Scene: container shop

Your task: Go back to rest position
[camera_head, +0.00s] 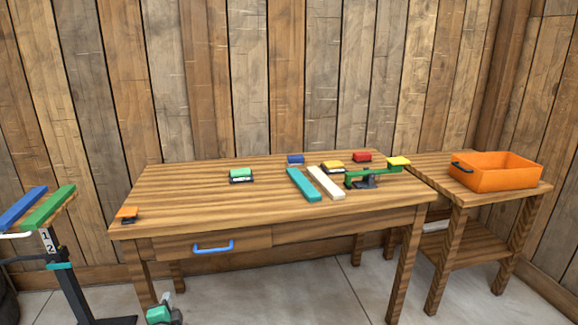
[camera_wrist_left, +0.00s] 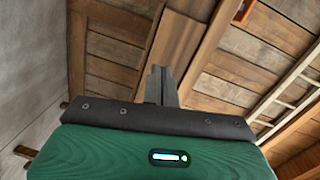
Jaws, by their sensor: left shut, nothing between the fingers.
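My left gripper (camera_head: 167,297) is low at the bottom edge of the head view, in front of the wooden table (camera_head: 190,222) and below its top. It is a small grey and green shape there. In the left wrist view, the left gripper's grey fingers (camera_wrist_left: 158,72) are together and empty, above its dark bracket and green body. They point toward wooden boards and beams, touching nothing that I can see. My right gripper is in neither view.
The table has a blue drawer handle (camera_head: 213,248). On its top are a teal bar (camera_head: 303,185), a white bar (camera_head: 326,183), a green lever device (camera_head: 372,177) and several small coloured blocks. An orange crate (camera_head: 497,183) stands on a side table. A stand with blue and green boards (camera_head: 48,207) is at left.

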